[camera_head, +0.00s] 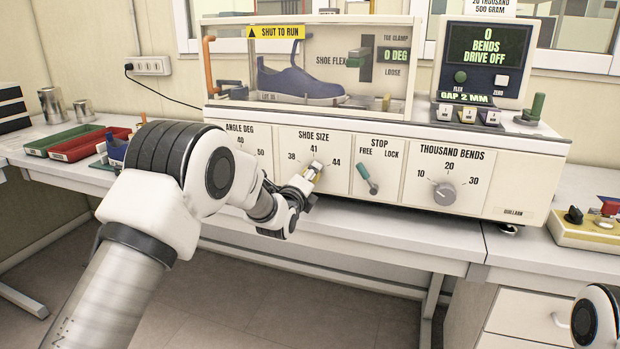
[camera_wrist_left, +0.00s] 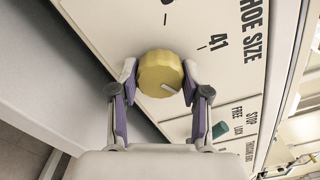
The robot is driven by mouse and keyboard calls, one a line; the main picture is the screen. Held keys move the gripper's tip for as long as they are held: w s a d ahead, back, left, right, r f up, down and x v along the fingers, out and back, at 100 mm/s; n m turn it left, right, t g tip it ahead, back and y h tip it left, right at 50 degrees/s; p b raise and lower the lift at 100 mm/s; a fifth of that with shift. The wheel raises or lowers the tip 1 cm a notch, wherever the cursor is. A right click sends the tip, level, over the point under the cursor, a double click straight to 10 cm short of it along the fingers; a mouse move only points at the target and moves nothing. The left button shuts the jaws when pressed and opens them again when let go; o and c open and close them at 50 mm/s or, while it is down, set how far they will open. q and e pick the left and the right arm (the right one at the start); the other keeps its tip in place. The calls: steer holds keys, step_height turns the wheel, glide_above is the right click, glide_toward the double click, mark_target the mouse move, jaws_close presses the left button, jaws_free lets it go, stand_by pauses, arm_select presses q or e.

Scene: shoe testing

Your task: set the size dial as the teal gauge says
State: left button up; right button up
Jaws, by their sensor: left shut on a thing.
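The size dial is a yellow knob (camera_wrist_left: 158,70) under the SHOE SIZE label, also seen in the head view (camera_head: 311,173). My left gripper (camera_wrist_left: 160,84) is shut on it, one finger on each side; it also shows at the panel in the head view (camera_head: 308,180). In the wrist view the dial's white mark points to the lower right, past 41 on the side of 44. The exact reading cannot be told, and the 44 is hidden there by a finger. I cannot make out a teal gauge. My right gripper is out of view.
Close right of the dial is the teal STOP lever (camera_head: 367,179), then the grey THOUSAND BENDS knob (camera_head: 444,193). Above, a blue shoe (camera_head: 300,84) sits behind the clear guard. Green (camera_head: 62,140) and red (camera_head: 88,146) trays lie on the left bench.

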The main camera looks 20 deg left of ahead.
arm_select(q)
steer(key=o, duration=1.1)
steer(key=shift+o, duration=0.2)
steer(key=s, duration=1.2)
steer(key=shift+a, duration=0.2)
